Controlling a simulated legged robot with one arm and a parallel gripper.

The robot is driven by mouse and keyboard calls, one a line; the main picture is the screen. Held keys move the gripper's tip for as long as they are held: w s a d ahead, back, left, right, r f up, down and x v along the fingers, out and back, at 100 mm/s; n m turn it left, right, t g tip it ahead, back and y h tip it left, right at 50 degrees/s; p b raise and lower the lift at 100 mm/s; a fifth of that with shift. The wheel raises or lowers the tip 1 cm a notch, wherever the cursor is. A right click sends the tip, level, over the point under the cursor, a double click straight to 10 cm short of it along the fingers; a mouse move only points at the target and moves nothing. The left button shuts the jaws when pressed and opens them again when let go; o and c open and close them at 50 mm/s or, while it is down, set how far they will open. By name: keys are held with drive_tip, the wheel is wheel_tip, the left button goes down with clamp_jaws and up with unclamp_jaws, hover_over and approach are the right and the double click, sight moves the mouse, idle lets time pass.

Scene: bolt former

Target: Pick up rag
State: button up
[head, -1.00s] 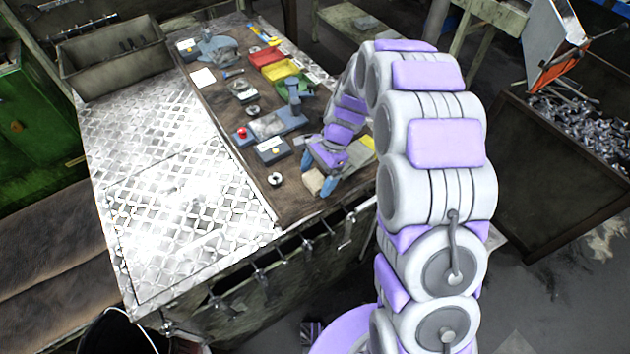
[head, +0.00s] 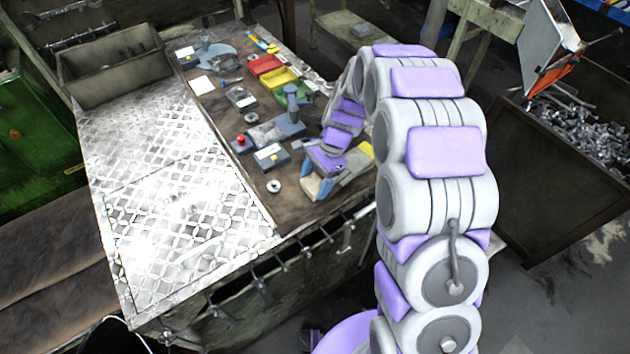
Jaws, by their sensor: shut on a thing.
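The rag (head: 312,189) is a small beige cloth at the front right of the brown work mat (head: 245,175), partly hidden by my fingers. My gripper (head: 315,178), with blue fingertips, points down over it from the right. The fingers stand on either side of the rag and are shut on it. The rag is at the mat's surface; I cannot tell whether it is clear of it.
The metal plate (head: 170,190) at left is clear.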

wheel_tip(320, 180, up, 2)
drive_tip(key=shift+r, duration=0.1)
drive_tip(key=shift+s+r+p, duration=0.1)
drive_tip(key=shift+s+p, duration=0.2)
drive_tip(key=s+d+r+p, duration=0.1)
drive_tip(key=s+d, duration=0.3)
drive_tip(key=s, duration=1)
drive_tip(key=shift+s+r+p, duration=0.15)
drive_tip(key=shift+s+p, duration=0.15)
drive_tip(key=shift+s, duration=0.1)
